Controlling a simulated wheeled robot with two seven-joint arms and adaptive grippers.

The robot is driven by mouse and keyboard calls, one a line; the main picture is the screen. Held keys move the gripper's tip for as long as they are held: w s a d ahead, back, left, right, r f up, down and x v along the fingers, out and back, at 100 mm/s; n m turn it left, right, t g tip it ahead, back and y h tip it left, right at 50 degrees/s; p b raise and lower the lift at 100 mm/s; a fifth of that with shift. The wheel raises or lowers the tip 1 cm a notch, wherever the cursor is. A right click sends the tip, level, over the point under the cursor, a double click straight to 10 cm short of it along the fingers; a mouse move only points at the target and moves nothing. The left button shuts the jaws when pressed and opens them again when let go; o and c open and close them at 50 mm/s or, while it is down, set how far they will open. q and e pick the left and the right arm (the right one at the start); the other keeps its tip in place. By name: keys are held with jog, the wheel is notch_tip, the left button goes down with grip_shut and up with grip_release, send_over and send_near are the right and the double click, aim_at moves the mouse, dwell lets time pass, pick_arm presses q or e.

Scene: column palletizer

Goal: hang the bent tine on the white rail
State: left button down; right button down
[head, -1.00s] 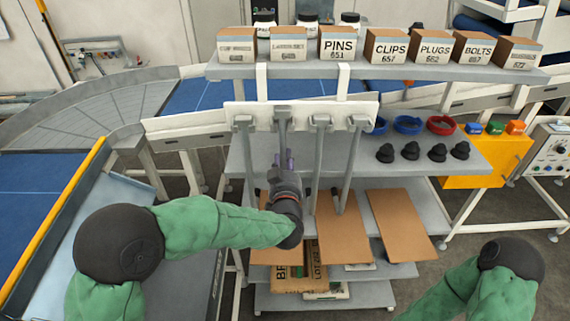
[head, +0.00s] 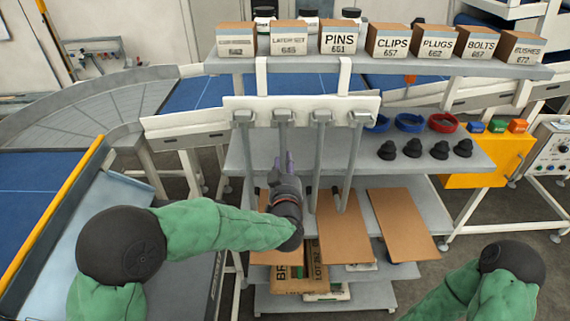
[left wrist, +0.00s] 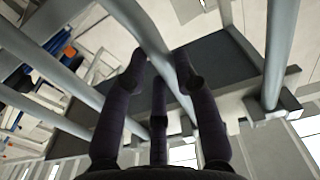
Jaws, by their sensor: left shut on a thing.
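The white rail (head: 300,106) runs across the front of the shelf rack, below the box shelf. My left gripper (head: 284,163) is shut on the second tine from the left, the bent tine (head: 283,136). Its top block is at the rail, nearly level with the neighbouring blocks; I cannot tell if it is fully seated. In the left wrist view, my dark fingers (left wrist: 160,74) close around the bent tine (left wrist: 146,34), which curves. My right gripper is out of view; only its arm shows at lower right.
A shelf of labelled boxes (head: 338,40) is above. Black knobs (head: 411,150) and coloured rings (head: 409,123) sit on the shelf at right. Brown boards (head: 400,222) lie below.

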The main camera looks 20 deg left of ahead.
pick_arm(q)
jog(key=shift+r, duration=0.15)
jog(key=c, duration=0.9)
grip_release()
jog(key=shift+f, duration=0.25)
jog(key=v, duration=1.2)
jog(key=shift+r, duration=0.1)
